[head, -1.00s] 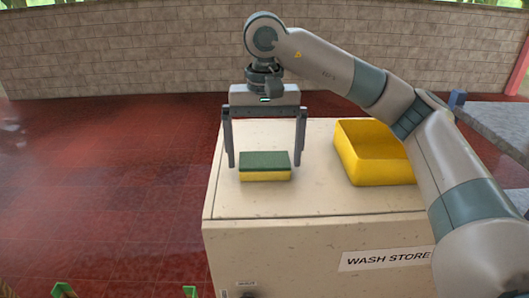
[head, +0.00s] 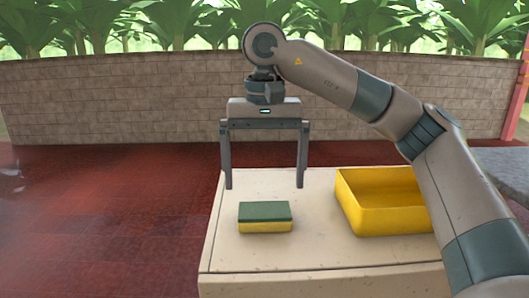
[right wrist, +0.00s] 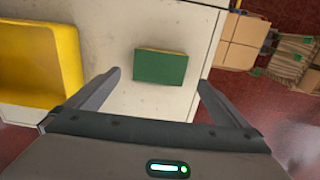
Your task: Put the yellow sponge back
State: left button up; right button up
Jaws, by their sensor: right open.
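The yellow sponge (head: 265,218) with a green top lies flat on the pale top of the cabinet (head: 300,255), left of the yellow bin. In the right wrist view the sponge (right wrist: 160,67) shows green side up, ahead of the fingertips. My right gripper (head: 265,186) is open and empty, pointing down above and a little behind the sponge in the head view, with its fingers apart from it. The yellow bin (head: 382,222) stands open on the cabinet to the right; its visible inside looks empty, and my right arm hides part of it. My left gripper is not in view.
A grey stone surface (head: 503,172) lies at the right edge, behind my right arm. Cardboard boxes (right wrist: 243,40) show at the right of the right wrist view. Red tiled floor is open to the left, and a block wall stands behind.

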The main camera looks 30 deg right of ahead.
jog(key=shift+r+b, duration=0.45)
jog(key=shift+r, duration=2.25)
jog(key=shift+s, duration=0.15)
